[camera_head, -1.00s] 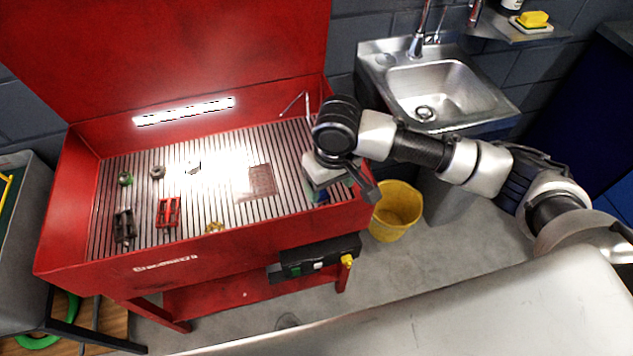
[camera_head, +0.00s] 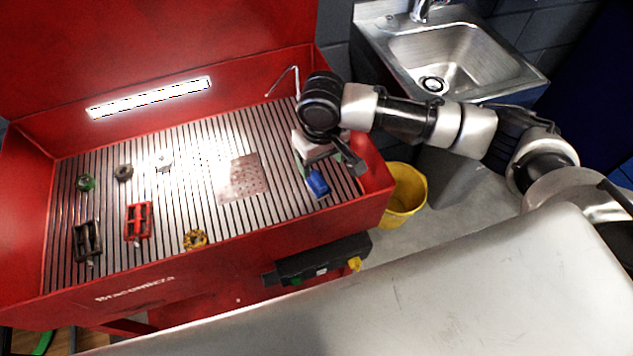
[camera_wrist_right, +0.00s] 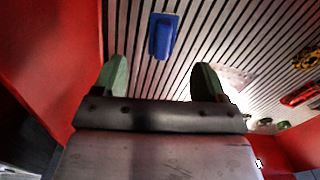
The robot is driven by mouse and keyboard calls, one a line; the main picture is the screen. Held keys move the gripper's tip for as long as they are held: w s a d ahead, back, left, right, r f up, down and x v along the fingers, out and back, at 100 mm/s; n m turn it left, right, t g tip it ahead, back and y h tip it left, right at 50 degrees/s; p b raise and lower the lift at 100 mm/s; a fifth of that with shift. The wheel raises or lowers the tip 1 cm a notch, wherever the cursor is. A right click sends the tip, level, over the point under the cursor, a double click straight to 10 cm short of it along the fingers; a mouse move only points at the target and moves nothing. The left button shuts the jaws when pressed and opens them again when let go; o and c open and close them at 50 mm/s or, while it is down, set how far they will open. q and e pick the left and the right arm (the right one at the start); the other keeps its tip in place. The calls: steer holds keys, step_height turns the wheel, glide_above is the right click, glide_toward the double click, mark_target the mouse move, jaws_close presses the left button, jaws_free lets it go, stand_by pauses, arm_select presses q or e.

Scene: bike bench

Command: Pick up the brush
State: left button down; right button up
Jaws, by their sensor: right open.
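The blue item, which I take for the brush (camera_head: 317,183), lies on the slatted floor of the red wash bench near its right end. It also shows in the right wrist view (camera_wrist_right: 163,35), ahead of my fingers and roughly between their lines. My right gripper (camera_head: 325,160) hangs over the right end of the bench, just behind the brush in the head view. In the wrist view its two green-tipped fingers (camera_wrist_right: 158,76) are spread apart with nothing between them. Any bristles are not clear. My left gripper is out of view.
The bench's red right wall (camera_head: 374,172) stands close beside the right gripper. A thin bent spout (camera_head: 297,80) rises behind it. A perforated plate (camera_head: 242,178), red pedal (camera_head: 139,222), dark pedal (camera_head: 88,241) and yellow part (camera_head: 195,239) lie further left. A yellow bucket (camera_head: 407,195) stands outside.

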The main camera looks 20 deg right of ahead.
mark_target(318, 178)
step_height(318, 178, down, 3)
steer(key=shift+s+r, duration=0.15)
steer(key=shift+r, duration=0.05)
steer(key=shift+w+a+f+b, duration=0.15)
steer(key=shift+f+b, duration=0.1)
steer(key=shift+f, duration=1.25)
steer(key=shift+w+a+f+b, duration=0.1)
steer(key=shift+w+f+b, duration=0.1)
steer(key=shift+f, duration=1.25)
steer(key=c, duration=1)
